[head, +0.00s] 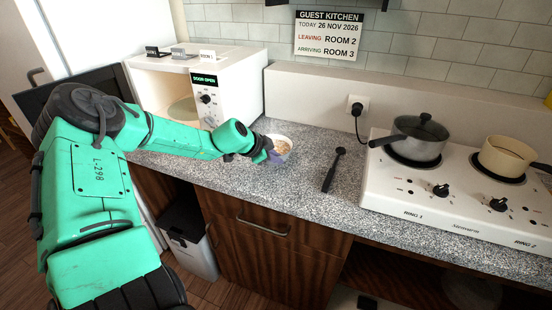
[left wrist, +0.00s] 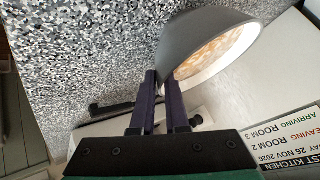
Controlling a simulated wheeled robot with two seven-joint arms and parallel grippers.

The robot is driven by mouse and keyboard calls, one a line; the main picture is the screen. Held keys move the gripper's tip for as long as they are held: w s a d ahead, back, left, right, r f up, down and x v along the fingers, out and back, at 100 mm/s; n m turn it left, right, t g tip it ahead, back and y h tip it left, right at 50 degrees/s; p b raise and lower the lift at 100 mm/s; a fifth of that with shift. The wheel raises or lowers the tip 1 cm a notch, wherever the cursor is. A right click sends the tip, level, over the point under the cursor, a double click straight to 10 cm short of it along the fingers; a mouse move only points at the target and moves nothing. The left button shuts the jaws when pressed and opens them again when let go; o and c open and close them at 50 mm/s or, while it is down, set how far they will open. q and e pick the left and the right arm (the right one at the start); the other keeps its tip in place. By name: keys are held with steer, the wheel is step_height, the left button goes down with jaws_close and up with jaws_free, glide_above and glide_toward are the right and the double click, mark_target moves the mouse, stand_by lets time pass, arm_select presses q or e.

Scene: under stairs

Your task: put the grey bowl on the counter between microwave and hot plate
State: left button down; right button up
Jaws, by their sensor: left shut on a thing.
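The grey bowl (head: 281,157) is at the counter's left part, between the microwave (head: 228,97) and the hot plate (head: 400,192). It has a pale rim and tan food inside. My left gripper (head: 267,151) is shut on the bowl's near-left side. In the left wrist view the dark purple fingers (left wrist: 162,92) meet the wall of the bowl (left wrist: 185,45), which shows its inside with the food. I cannot tell whether the bowl's base touches the counter (head: 300,180). My right gripper is not in view.
A black ladle (head: 333,170) lies on the counter right of the bowl. A saucepan (head: 415,140) and a cream pot (head: 507,155) stand on the hot plate. Bare counter lies between bowl and ladle.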

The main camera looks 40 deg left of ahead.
arm_select(q)
steer(key=c, duration=0.9)
jaws_free()
steer(key=shift+s, duration=0.1)
steer(key=shift+s+r+p, duration=0.2)
steer(key=shift+r+p, duration=0.1)
steer(key=shift+r, duration=0.2)
steer(key=p+v, duration=0.1)
steer(key=v, duration=1)
steer(key=shift+s, duration=0.15)
steer(key=shift+a, duration=0.1)
